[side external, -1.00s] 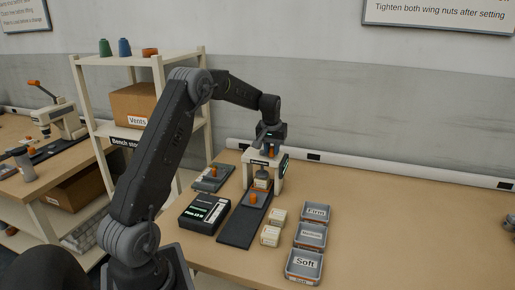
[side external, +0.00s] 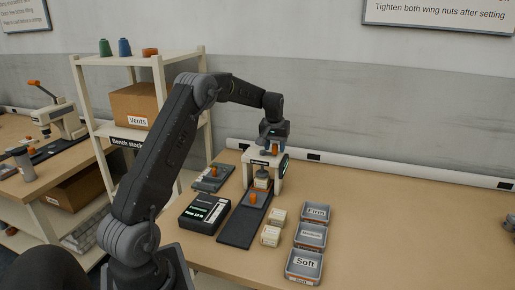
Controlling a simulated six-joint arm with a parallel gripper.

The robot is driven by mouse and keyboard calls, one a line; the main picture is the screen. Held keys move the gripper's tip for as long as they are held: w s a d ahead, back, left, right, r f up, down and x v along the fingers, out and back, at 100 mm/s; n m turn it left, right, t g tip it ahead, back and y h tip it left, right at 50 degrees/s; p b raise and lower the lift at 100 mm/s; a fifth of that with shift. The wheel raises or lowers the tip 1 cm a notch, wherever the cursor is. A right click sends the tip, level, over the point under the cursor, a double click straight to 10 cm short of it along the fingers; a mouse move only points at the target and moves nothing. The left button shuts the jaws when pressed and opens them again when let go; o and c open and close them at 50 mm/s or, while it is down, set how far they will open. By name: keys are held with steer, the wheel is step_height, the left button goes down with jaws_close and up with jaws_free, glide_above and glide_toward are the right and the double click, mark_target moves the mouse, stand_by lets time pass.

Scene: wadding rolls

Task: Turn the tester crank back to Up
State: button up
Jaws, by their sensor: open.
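The tester (side external: 249,172) is a white frame standing on the bench, with a dark base plate (side external: 238,232) running toward the front. Its crank (side external: 274,147) shows as a small orange part on top, just under my gripper. My gripper (side external: 273,150) is over the top of the tester, pointing down, with its jaws open around or beside the orange part; I cannot tell whether they touch it. A pale block sits inside the frame. An orange knob (side external: 253,198) stands on the base plate in front of it. The crank's marked position cannot be read.
A black display box (side external: 204,213) lies left of the base plate, and a grey plate with an orange knob (side external: 213,178) behind it. Two pale wadding blocks (side external: 270,235) lie to the right, then three grey trays (side external: 304,266), labelled Firm to Soft. The bench's right side is clear.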

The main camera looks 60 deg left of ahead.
steer(key=shift+r, duration=3.5)
steer(key=shift+d+r, duration=0.15)
steer(key=shift+d, duration=0.1)
steer(key=s+d+r+m+t, duration=0.15)
steer(key=s+d+r, duration=0.3)
steer(key=d, duration=0.55)
steer(key=s+d+r+m, duration=0.3)
steer(key=s+d+r, duration=0.15)
steer(key=d, duration=0.55)
steer(key=s+d+f+m+t, duration=0.1)
steer(key=s+d+f+m, duration=0.1)
steer(key=s+d, duration=0.5)
steer(key=s+d+f+m+t+h, duration=0.1)
steer(key=s+d+f+m, duration=0.1)
steer(key=s+d, duration=0.5)
steer(key=s, duration=0.5)
steer(key=shift+s+d+h, duration=0.25)
steer(key=shift+s+h, duration=0.05)
steer(key=shift+s, duration=0.05)
steer(key=shift+o, duration=0.4)
steer(key=shift+w+m+t, duration=0.1)
steer(key=shift+m+t, duration=0.15)
